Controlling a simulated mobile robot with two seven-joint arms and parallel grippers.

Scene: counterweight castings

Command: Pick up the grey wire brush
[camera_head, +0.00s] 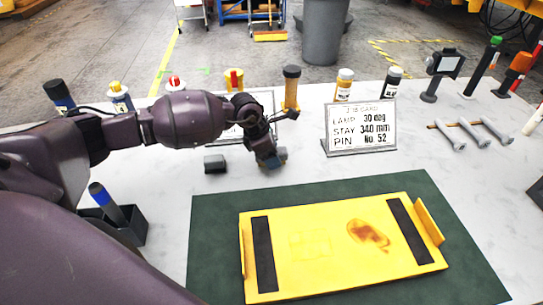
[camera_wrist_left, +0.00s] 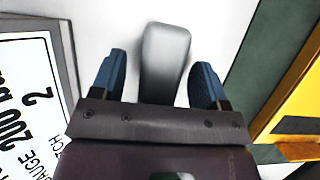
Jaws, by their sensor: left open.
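A smooth grey block with rounded edges, apparently the grey wire brush (camera_wrist_left: 165,55), lies on the pale table between and beyond the fingertips in the left wrist view. No bristles show. In the head view only a small grey part of it (camera_head: 282,153) shows just right of my left gripper (camera_head: 269,163), which hides the rest. My left gripper is low over the table, pointing down. In the left wrist view its blue fingers (camera_wrist_left: 160,82) are spread, with gaps on both sides of the block. My right gripper is not in view.
A dark grey block (camera_head: 215,163) lies left of the gripper. A stained yellow plate (camera_head: 320,245) lies on a green mat (camera_head: 215,225) in front. A lettered sign (camera_head: 360,128), several bottles and a holder with a blue-topped marker (camera_head: 130,228) stand around.

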